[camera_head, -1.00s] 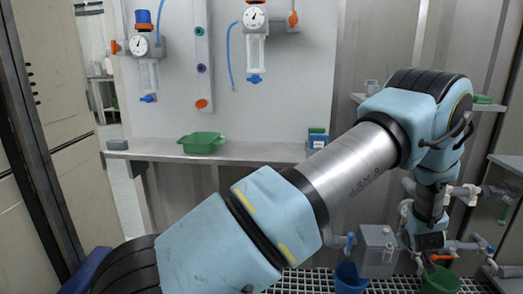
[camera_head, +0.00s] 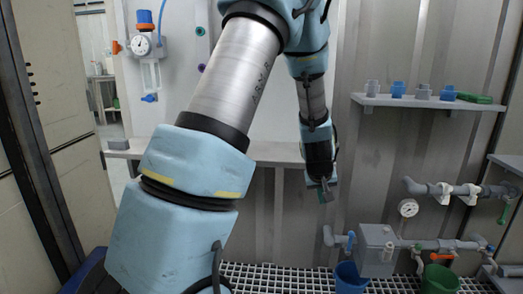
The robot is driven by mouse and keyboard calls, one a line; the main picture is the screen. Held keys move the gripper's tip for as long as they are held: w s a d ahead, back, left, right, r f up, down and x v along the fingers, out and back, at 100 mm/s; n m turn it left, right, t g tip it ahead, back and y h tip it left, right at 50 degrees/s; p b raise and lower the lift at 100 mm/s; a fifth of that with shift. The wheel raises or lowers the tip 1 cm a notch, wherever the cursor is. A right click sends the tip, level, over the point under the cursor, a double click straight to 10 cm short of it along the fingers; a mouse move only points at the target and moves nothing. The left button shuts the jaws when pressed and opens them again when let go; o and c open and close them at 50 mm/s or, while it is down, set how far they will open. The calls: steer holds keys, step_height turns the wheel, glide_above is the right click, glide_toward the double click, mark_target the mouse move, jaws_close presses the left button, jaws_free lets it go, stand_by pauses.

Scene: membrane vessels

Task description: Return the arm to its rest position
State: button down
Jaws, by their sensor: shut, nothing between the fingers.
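My arm (camera_head: 235,80) rises from the lower left, its forearm reaching up past the top edge of the head view. From there the wrist hangs down at the middle of the picture. My gripper (camera_head: 325,192) points downward at its end, small and dark, in front of the grey wall panel just right of the bench. It is shut and holds nothing. It hangs clear of the shelf and the pipes to its right. The upper elbow is cut off by the frame.
A wall shelf (camera_head: 430,102) at right carries several grey and blue fittings. Below it are pipes with a gauge (camera_head: 408,208), a grey box (camera_head: 376,248), a blue bucket (camera_head: 350,279) and a green bucket (camera_head: 440,279).

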steer(key=s+a+r+g+y, duration=0.1)
steer(key=s+a+r+g, duration=0.15)
steer(key=s+a, duration=0.85)
steer(key=s+a+r+g+y, duration=0.1)
steer(key=s+a+r+y, duration=0.35)
steer(key=a, duration=1.05)
step_height(320, 180, up, 21)
steer(key=s+d+h+p, duration=0.1)
steer(key=h+p, duration=0.2)
steer(key=p, duration=1.8)
steer(key=shift+f+p, duration=0.2)
steer(key=shift+p, duration=0.2)
